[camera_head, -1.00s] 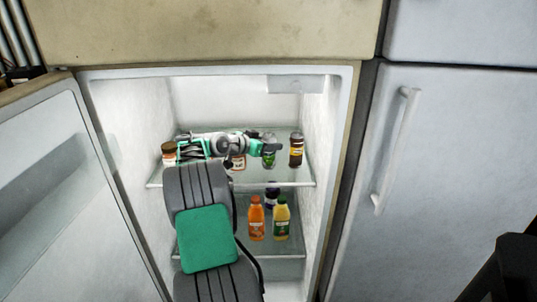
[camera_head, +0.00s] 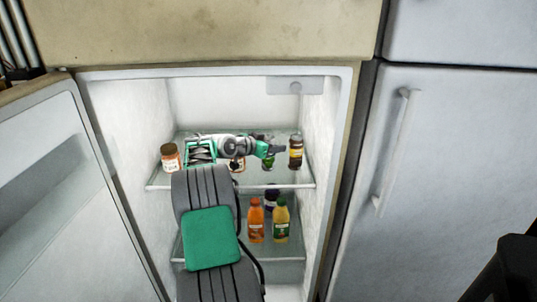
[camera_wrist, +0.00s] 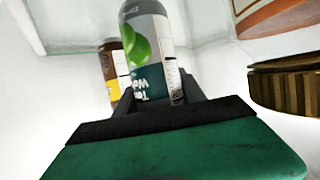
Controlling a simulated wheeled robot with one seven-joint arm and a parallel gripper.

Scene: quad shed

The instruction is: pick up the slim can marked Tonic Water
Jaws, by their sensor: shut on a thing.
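The slim can (camera_wrist: 148,45) is grey with a green leaf picture and a dark teal band. Its lettering is upside down and only partly legible in the wrist view. My gripper (camera_wrist: 152,97) is shut on the can, with its jaws at the teal band. In the head view my gripper (camera_head: 273,150) is over the upper fridge shelf, and the can (camera_head: 268,162) shows small and green, partly covered by it. I cannot tell whether the can touches the shelf.
On the upper shelf (camera_head: 160,184), a dark jar (camera_head: 296,153) stands right of my gripper and another jar (camera_head: 170,157) at the left. Orange (camera_head: 256,219) and yellow (camera_head: 281,220) bottles stand below. A brown-lidded jar (camera_wrist: 288,85) is close at right in the wrist view.

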